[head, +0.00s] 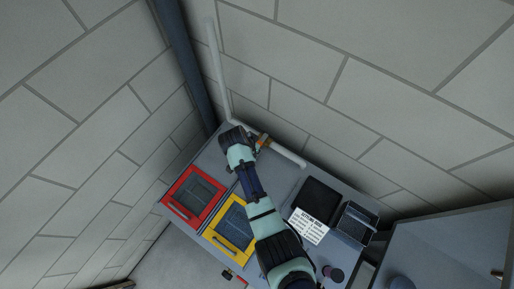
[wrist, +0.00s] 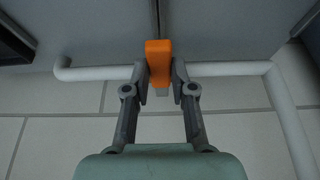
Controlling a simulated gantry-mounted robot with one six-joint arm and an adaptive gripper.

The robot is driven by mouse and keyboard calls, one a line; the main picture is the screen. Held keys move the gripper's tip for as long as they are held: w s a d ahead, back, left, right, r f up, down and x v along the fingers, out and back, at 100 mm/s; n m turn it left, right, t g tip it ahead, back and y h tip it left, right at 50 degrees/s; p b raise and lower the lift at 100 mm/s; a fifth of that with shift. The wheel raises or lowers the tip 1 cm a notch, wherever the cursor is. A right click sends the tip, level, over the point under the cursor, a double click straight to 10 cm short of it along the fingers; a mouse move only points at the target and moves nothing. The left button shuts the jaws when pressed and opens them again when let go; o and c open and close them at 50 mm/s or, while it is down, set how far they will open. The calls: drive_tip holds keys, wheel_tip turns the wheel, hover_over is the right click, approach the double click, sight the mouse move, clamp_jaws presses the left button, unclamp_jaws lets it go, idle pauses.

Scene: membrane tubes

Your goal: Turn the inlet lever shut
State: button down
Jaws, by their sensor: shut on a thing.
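The inlet lever (wrist: 158,62) is an orange block on the pale pipe (wrist: 225,69). In the wrist view it stands upright in the picture, across the pipe's line. My gripper (wrist: 161,80) has one finger on each side of the lever and is shut on it, with the fingertips at its lower half. In the head view the orange lever (head: 263,140) shows small beside my wrist, by the wall. The fingertips are hard to make out there. The valve body is mostly hidden behind the lever.
A red-framed tray (head: 215,190) and a yellow-framed tray (head: 248,232) lie on the grey bench under my arm. A black tray (head: 318,198), a printed white card (head: 308,226) and a dark open bin (head: 356,222) are to the right. The block wall (head: 300,95) is close behind the pipe.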

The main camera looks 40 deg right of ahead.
idle(0.3)
drive_tip(key=c, duration=1)
unclamp_jaws()
drive_tip(key=shift+o, duration=0.2)
drive_tip(key=v, duration=1.2)
